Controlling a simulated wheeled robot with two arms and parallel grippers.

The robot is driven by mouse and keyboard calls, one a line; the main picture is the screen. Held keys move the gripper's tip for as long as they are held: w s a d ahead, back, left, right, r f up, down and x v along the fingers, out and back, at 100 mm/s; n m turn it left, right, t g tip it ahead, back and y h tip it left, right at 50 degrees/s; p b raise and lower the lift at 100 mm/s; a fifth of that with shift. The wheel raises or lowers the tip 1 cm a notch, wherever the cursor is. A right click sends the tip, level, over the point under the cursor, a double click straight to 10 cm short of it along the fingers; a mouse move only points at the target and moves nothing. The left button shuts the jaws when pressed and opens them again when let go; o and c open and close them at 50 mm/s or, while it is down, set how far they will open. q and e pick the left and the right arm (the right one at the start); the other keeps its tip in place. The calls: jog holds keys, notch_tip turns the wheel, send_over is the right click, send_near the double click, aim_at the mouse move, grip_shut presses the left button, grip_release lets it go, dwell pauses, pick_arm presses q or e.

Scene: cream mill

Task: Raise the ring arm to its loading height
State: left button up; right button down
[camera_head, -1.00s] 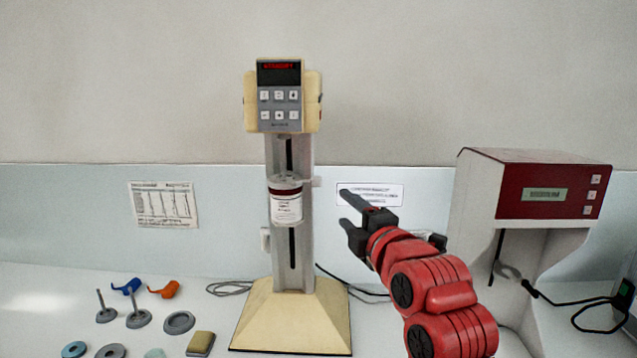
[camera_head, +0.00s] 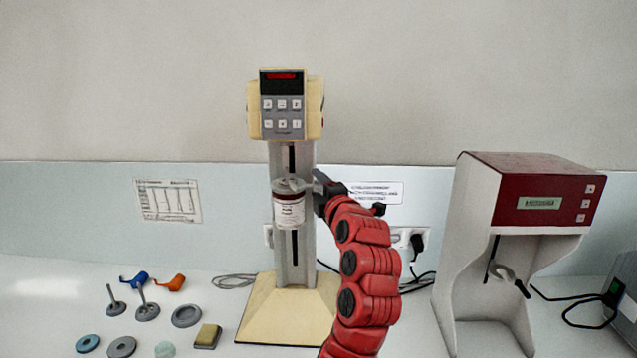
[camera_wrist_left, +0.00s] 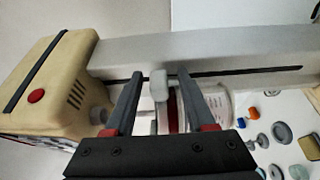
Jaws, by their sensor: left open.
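The mixer stand has a grey slotted column (camera_head: 295,252) on a cream base. Its ring arm (camera_head: 291,186) sits partway up the column, with a white labelled jar (camera_head: 289,211) in it below the cream head (camera_head: 284,108). My left gripper (camera_head: 319,190) is at the right side of the column, level with the ring arm. In the left wrist view, the two fingers of my left gripper (camera_wrist_left: 160,76) are open on either side of a pale grey knob (camera_wrist_left: 158,86) beside the column slot. I see gaps, so it does not look gripped. My right gripper is out of view.
A red-and-white machine (camera_head: 540,190) stands at the right. Discs, shafted tools, blue and orange pieces and a sponge (camera_head: 207,336) lie on the bench at front left. Cables run behind the stand. A wall socket (camera_head: 404,237) is behind my arm.

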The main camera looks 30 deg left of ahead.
pick_arm(q)
grip_shut()
jog(key=shift+r, duration=0.1)
dwell(1.3)
